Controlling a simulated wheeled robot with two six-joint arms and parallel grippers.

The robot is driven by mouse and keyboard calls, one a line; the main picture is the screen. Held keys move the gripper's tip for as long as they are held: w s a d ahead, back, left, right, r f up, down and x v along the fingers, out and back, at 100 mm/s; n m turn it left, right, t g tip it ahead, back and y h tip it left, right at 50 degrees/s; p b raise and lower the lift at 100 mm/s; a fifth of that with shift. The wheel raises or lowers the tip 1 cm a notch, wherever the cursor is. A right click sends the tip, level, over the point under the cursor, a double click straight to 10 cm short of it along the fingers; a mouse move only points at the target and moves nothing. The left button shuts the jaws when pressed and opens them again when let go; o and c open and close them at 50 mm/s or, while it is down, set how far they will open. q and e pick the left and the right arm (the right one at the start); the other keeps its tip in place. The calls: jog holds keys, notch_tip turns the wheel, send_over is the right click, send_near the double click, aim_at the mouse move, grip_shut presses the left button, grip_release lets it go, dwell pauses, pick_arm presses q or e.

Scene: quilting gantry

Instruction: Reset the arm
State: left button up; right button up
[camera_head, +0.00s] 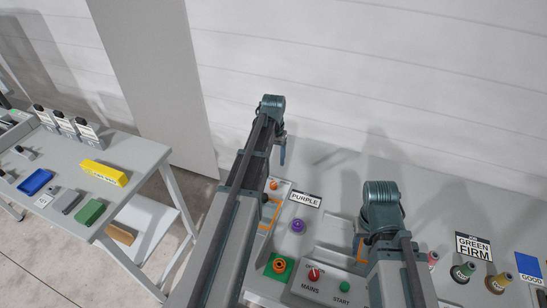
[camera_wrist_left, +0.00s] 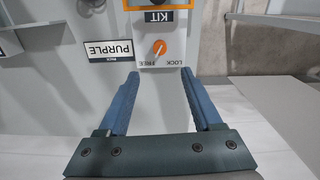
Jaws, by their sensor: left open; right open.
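My left gripper (camera_head: 282,150) is raised over the back left of the grey console (camera_head: 320,160), with one blue finger showing. In the left wrist view it (camera_wrist_left: 160,75) is open, with nothing between its two blue fingers. My right gripper (camera_head: 380,205) is at the end of the right arm, over the console right of the left arm. Its fingers are mostly hidden by its own arm, and I see nothing held.
The console carries a PURPLE sign (camera_head: 305,199), a purple knob (camera_head: 298,226), a red MAINS knob (camera_head: 314,275), a green START button (camera_head: 345,286) and several spools, including a green one (camera_head: 463,271). A side table (camera_head: 140,152) stands left, with a yellow block (camera_head: 104,173). A wall closes the back.

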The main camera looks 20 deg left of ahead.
pick_arm(q)
jog(key=shift+d, duration=0.1)
jog(key=s+d+m+y, duration=0.1)
jog(key=s+d+m, duration=0.4)
jog(key=s+d, duration=1.6)
jog(key=d, duration=0.3)
jog(key=shift+d, duration=0.3)
jog(key=shift+f, duration=0.1)
